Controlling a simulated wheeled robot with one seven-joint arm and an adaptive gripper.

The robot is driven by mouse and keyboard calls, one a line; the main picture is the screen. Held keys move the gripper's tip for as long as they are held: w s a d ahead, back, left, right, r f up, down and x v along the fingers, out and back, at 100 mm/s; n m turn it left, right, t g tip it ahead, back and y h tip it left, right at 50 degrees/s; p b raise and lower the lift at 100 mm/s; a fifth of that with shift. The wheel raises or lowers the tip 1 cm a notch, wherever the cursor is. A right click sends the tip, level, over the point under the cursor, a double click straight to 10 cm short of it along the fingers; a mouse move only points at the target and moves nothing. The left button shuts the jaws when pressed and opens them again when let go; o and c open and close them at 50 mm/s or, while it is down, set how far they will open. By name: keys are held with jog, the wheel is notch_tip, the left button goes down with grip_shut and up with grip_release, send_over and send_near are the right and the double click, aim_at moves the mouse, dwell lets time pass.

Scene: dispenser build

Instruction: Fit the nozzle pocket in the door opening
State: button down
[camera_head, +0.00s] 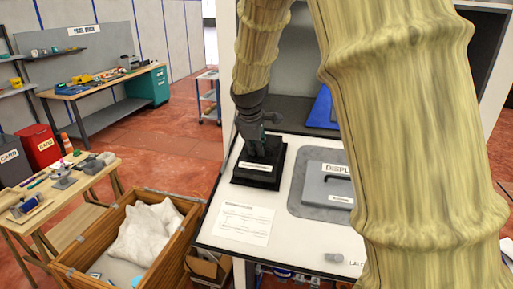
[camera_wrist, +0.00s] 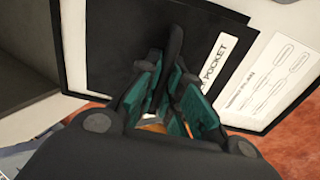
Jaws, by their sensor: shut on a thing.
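The nozzle pocket (camera_head: 247,170) is a black, flat-topped block with a white label, at the left of the white worktop in the head view. In the wrist view the nozzle pocket (camera_wrist: 200,22) fills the upper middle, and part of its label reads "POCKET". A black upright grip rises from it between my teal finger pads. My gripper (camera_head: 257,137) is above the pocket, and in the wrist view my gripper (camera_wrist: 168,88) is shut on this grip. The pocket appears to rest on or just above a black base; I cannot tell which. I cannot make out a door opening.
A grey panel (camera_head: 308,207) with a handled grey piece (camera_head: 330,190) lies right of the pocket, partly behind my arm. A printed sheet (camera_head: 243,222) lies in front. A wooden crate (camera_head: 80,257) with white stuffing stands left of the worktop. A blue item (camera_head: 322,110) is behind.

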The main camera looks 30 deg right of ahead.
jog(key=shift+w+d+f, duration=0.1)
jog(key=shift+f, duration=0.2)
dwell(0.9)
jog(key=c, duration=1)
grip_release()
jog(key=shift+r, duration=0.2)
jog(key=shift+p+v, duration=0.75)
jog(key=shift+v, duration=0.15)
jog(key=shift+s+a+r, duration=0.25)
jog(key=shift+r, duration=0.25)
jog(key=shift+r, duration=0.2)
jog(key=shift+v, duration=1.1)
